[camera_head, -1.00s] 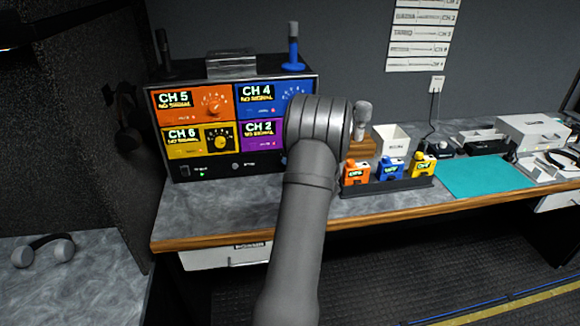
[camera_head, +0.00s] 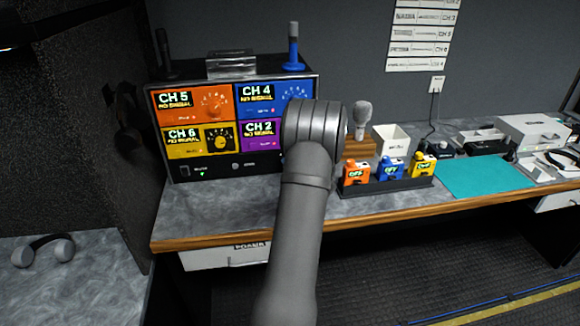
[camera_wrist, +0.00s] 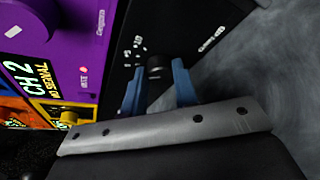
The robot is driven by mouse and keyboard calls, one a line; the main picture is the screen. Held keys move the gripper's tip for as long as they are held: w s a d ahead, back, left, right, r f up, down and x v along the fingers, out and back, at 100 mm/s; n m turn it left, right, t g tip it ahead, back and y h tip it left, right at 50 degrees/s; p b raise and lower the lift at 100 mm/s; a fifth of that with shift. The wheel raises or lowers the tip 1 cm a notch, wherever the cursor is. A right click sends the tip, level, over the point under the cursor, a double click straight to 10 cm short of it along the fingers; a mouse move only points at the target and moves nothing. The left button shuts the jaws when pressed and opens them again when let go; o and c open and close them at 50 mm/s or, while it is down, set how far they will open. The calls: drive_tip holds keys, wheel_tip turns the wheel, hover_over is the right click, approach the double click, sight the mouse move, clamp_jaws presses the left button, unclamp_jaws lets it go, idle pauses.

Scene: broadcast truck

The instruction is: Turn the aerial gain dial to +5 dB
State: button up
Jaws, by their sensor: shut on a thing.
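The receiver (camera_head: 225,170) is a black unit with coloured channel panels on the left of the bench. In the wrist view, a small black dial (camera_wrist: 154,73) sits on its black lower panel, with small white markings around it. I take it to be the aerial gain dial, but the markings are too blurred to read its setting. My gripper (camera_wrist: 155,84) has its two blue fingers on either side of this dial, shut on it. In the head view, my arm hides the dial and the fingers.
The purple CH 2 panel (camera_wrist: 85,45) with its large knob is close by in the wrist view. In the head view, orange, blue and yellow units stand in a dark tray (camera_head: 400,187) to the right of my arm. A microphone (camera_head: 362,112) stands behind them.

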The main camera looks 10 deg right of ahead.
drive_tip(key=shift+d+f+m+t+y, duration=0.1)
drive_tip(key=shift+m+t+y, duration=0.3)
drive_tip(key=shift+m, duration=0.7)
drive_tip(key=shift+f+m+t+y, duration=0.1)
drive_tip(key=shift+m+t+y, duration=0.3)
drive_tip(key=shift+m, duration=0.7)
drive_tip(key=o, duration=1)
